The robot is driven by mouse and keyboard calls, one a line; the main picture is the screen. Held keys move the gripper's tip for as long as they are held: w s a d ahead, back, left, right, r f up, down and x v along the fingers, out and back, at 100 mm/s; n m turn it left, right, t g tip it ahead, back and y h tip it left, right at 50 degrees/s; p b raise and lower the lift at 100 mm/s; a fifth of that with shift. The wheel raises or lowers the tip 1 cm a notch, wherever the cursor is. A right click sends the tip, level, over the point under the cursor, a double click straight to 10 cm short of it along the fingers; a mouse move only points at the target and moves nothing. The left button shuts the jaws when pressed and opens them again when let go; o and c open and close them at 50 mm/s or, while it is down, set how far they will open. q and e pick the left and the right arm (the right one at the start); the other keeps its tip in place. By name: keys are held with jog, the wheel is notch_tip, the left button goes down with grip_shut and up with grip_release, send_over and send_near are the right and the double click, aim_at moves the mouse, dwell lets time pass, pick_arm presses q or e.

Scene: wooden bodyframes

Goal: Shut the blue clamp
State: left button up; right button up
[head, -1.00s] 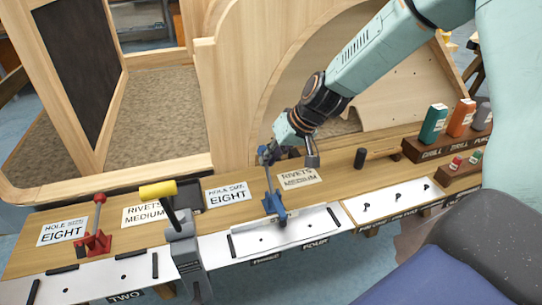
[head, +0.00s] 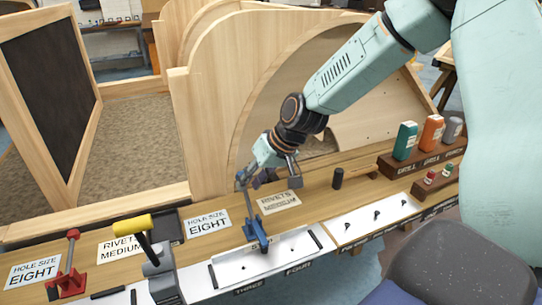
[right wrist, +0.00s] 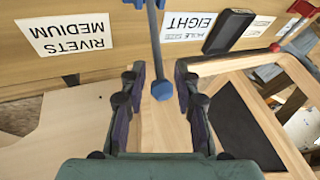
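The blue clamp (head: 257,232) stands on the front edge of the wooden bench, its lever (head: 249,203) upright with a blue knob at the top. My right gripper (head: 268,178) is beside the top of the lever. In the right wrist view my right gripper (right wrist: 160,82) is open, and the clamp's blue knob (right wrist: 162,91) shows between its two fingers, with no visible contact. My left gripper is not in view.
A red clamp (head: 68,270) and a yellow-handled clamp (head: 140,235) stand to the left. Wooden racks with coloured bottles (head: 405,141) are at the right. A curved wooden frame (head: 215,130) rises behind the bench.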

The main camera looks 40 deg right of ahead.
jog(key=v, duration=1)
dwell(0.8)
